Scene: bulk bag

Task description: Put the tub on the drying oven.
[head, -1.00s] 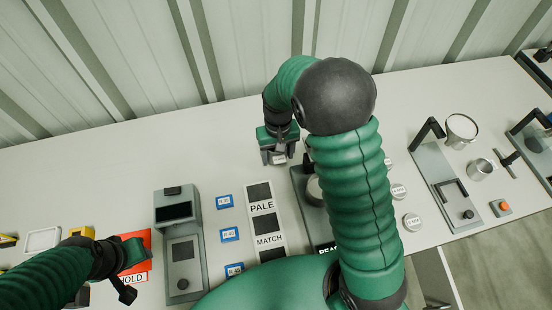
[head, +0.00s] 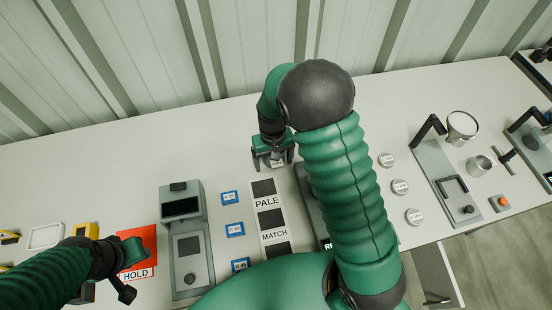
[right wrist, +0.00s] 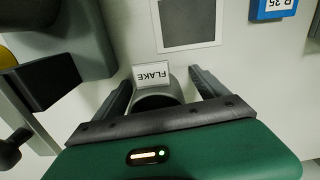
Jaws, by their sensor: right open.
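A small grey round tub (right wrist: 158,100) with a white FLAKE label (right wrist: 153,75) shows upside down in the right wrist view. It stands between the two spread fingers of my right gripper (right wrist: 162,92); I cannot tell whether either finger touches it. In the head view my right gripper (head: 274,160) is low over the table, behind the PALE card, and mostly hides the tub. My left gripper (head: 128,272) hangs near the red HOLD card; its jaw opening is unclear. I cannot identify the drying oven with certainty; a grey unit with a dark window (head: 183,240) stands left of centre.
The PALE and MATCH card (head: 268,218) lies in front of my right gripper, with blue-edged cards (head: 235,229) beside it. A dark device (head: 309,200) is partly hidden by my right arm. White discs (head: 400,187) and a grey stand (head: 447,180) are at right. The back left table is clear.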

